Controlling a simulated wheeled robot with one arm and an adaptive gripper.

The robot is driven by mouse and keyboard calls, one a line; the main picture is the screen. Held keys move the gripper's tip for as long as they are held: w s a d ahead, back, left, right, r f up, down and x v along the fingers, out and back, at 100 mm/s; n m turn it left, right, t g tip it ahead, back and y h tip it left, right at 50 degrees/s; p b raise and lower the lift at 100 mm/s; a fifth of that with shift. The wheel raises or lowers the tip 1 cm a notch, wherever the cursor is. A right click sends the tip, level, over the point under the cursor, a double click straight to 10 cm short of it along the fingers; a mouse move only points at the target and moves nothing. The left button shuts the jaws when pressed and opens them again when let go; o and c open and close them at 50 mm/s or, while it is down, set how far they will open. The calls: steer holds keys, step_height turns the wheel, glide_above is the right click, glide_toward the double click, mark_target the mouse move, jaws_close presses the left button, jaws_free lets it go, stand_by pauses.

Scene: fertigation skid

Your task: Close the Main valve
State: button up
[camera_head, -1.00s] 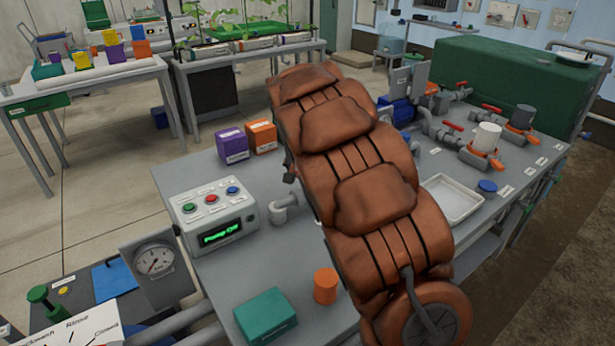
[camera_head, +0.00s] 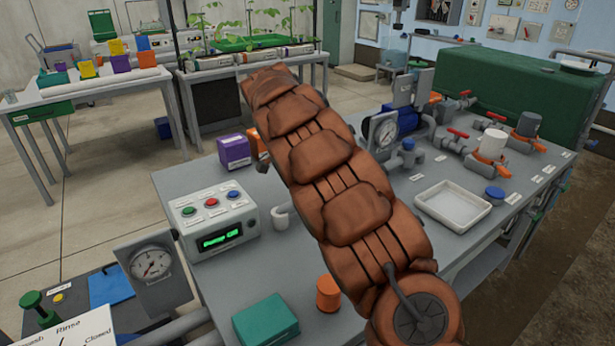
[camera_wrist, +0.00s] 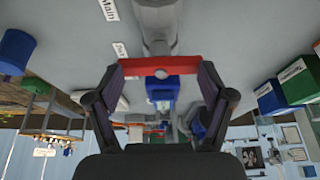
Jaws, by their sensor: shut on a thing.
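In the wrist view a red lever handle (camera_wrist: 182,66) lies crosswise between the fingers of my gripper (camera_wrist: 160,70), with one finger at each end. The handle sits on a grey pipe body (camera_wrist: 158,28). A white label reading "Main" (camera_wrist: 108,9) lies on the bench surface close to this valve. In the head view my arm covers the middle of the bench, and both my gripper and the held handle are hidden behind it.
The grey bench (camera_head: 245,275) carries a pump control box (camera_head: 212,220), an orange cylinder (camera_head: 328,294), a teal box (camera_head: 265,320) and a white tray (camera_head: 453,206).

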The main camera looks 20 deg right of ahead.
steer(key=shift+s+f, duration=0.2)
steer(key=shift+f, duration=0.25)
steer(key=o, duration=0.8)
steer(key=shift+d, duration=0.1)
steer(key=shift+o, duration=1.2)
steer(key=shift+w, duration=0.15)
steer(key=shift+w+a+r, duration=0.1)
steer(key=shift+a+r, duration=0.1)
steer(key=shift+r, duration=0.4)
steer(key=v, duration=1.1)
steer(key=shift+r, duration=0.1)
